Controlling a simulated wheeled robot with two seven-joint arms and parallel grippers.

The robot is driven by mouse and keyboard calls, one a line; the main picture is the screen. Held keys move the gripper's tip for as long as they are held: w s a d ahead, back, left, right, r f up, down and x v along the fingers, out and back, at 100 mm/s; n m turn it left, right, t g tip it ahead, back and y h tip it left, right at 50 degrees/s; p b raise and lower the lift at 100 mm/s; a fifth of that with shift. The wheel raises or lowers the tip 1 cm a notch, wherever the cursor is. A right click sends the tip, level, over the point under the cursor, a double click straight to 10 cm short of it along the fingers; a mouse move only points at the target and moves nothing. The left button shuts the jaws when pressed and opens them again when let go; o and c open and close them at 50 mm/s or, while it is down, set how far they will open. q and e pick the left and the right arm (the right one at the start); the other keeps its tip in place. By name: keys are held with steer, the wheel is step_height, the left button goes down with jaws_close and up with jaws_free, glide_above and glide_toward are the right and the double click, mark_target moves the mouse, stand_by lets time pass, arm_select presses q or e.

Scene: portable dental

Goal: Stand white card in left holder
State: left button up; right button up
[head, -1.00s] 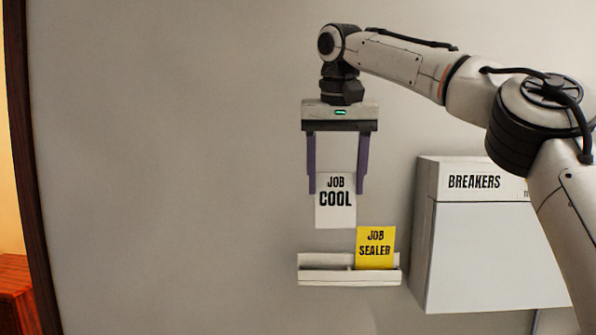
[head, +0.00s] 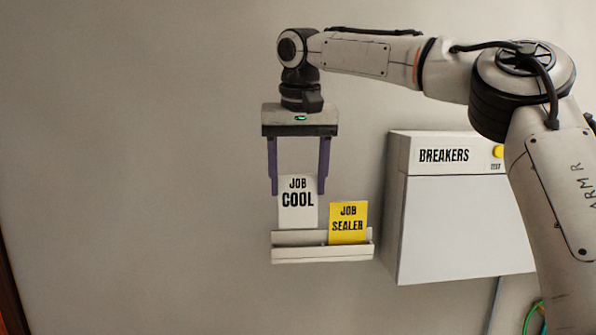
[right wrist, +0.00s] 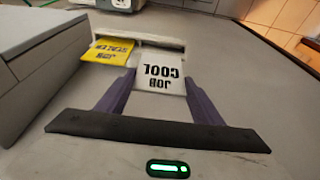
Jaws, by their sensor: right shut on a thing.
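The white card (head: 297,204), marked JOB COOL, is upright at the left part of the wall holder (head: 322,254). Its lower edge meets or is hidden behind the holder's front lip; I cannot tell how deep it sits. My right gripper (head: 298,190) points down with its purple fingers at the card's top side edges, shut on it. The white card also shows between the fingers in the right wrist view (right wrist: 161,74). A yellow card (head: 348,223), marked JOB SEALER, stands in the right part of the holder. My left gripper is in no view.
A white box (head: 462,225) marked BREAKERS, with a yellow button (head: 498,152), juts from the wall right of the holder. The wall left of the holder is bare. A green cable (head: 533,318) shows at the lower right.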

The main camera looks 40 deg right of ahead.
mark_target(298, 212)
steer(key=shift+s+a, duration=0.1)
stand_by(1.1)
steer(key=shift+f, duration=0.1)
steer(key=shift+f, duration=0.15)
steer(key=shift+f+b, duration=0.5)
steer(key=shift+f, duration=1.4)
steer(key=shift+f, duration=0.75)
